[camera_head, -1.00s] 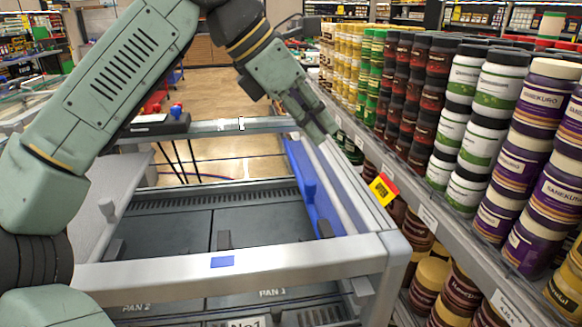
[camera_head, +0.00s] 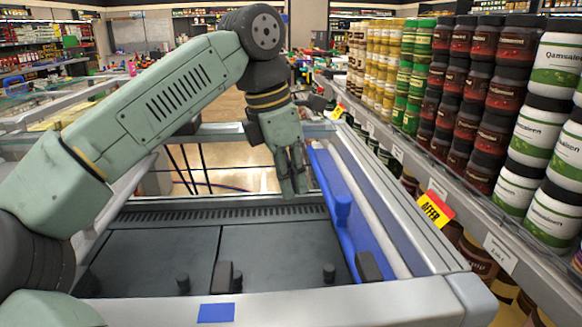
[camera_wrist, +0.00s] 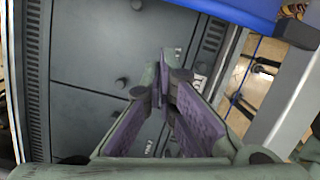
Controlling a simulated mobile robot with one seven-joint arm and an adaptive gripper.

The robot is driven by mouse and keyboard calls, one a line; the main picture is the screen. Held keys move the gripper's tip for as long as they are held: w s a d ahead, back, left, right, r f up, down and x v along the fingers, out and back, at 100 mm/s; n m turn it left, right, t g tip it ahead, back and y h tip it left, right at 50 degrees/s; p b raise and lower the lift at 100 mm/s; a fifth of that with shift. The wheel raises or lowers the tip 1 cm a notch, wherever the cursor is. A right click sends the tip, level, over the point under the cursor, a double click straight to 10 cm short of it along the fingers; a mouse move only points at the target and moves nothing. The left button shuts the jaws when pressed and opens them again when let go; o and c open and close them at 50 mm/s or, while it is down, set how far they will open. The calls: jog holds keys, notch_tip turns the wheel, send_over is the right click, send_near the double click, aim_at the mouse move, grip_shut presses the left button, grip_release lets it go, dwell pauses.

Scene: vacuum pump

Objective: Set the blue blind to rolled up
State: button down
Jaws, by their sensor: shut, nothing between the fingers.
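The blue blind (camera_head: 335,208) is a long blue strip with a raised knob (camera_head: 343,208) along the inner right side of the metal frame in the head view. Part of it also shows as a blue band at the top of the wrist view (camera_wrist: 225,10). My gripper (camera_head: 294,190) points down over the far part of the frame, to the left of the blind and apart from it in the picture. Its fingers (camera_wrist: 170,78) are shut and empty, above the dark grey panels in the wrist view. How far the blind is rolled is unclear.
The pale metal frame (camera_head: 300,305) surrounds dark grey panels (camera_head: 165,250) with small knobs. A shelf edge (camera_head: 440,210) with stacked jars (camera_head: 500,100) runs close along the right. Open tan floor (camera_head: 235,160) shows beyond the frame.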

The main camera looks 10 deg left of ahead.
jog(key=w+d+f+p, duration=0.1)
jog(key=w+d+f, duration=0.1)
jog(key=d+f, duration=0.2)
jog(key=shift+w+d+f+p, duration=0.2)
jog(key=shift+d+f+p, duration=0.15)
jog(key=shift+f, duration=0.1)
